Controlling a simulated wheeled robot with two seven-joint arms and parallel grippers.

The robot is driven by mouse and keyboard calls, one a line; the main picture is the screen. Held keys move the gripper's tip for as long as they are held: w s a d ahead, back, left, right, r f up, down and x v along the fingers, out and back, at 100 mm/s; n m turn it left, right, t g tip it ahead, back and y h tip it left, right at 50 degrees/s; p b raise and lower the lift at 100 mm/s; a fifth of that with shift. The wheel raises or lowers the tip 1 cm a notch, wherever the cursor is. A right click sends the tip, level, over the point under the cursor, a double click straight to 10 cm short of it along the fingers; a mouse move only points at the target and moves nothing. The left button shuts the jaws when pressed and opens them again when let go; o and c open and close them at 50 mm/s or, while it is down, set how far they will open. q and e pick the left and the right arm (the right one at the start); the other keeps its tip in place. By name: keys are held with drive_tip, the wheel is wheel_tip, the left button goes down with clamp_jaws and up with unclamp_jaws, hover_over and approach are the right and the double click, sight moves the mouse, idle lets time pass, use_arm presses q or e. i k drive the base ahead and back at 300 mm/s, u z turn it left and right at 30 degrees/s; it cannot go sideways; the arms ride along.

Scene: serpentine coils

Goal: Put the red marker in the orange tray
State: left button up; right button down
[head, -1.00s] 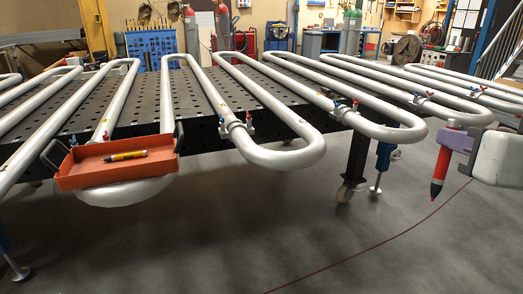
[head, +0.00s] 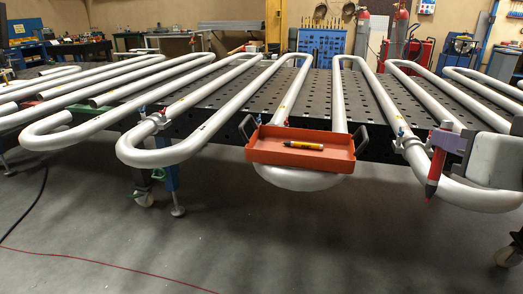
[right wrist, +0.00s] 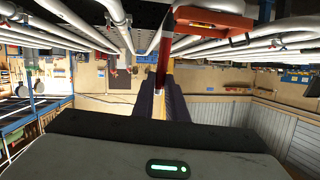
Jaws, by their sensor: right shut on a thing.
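The red marker (head: 434,172) is held upright, tip down, in my right gripper (head: 442,141) at the right of the head view. The gripper is shut on its upper part, and the marker hangs clear in the air. In the right wrist view the marker (right wrist: 163,62) stands between the purple fingers (right wrist: 160,100). The orange tray (head: 300,158) rests on the front pipe bend at the middle of the head view, left of my right gripper. A yellow marker lies in it (head: 303,145). The tray also shows in the right wrist view (right wrist: 215,22). My left gripper is out of view.
Grey serpentine pipes (head: 190,150) lie across a perforated dark table (head: 240,105), their bends sticking out past its front edge. A pipe bend (head: 480,197) shows behind and below the red marker.

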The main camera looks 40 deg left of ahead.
sight(311, 154)
drive_tip(key=u, duration=0.7)
drive_tip(key=i, duration=1)
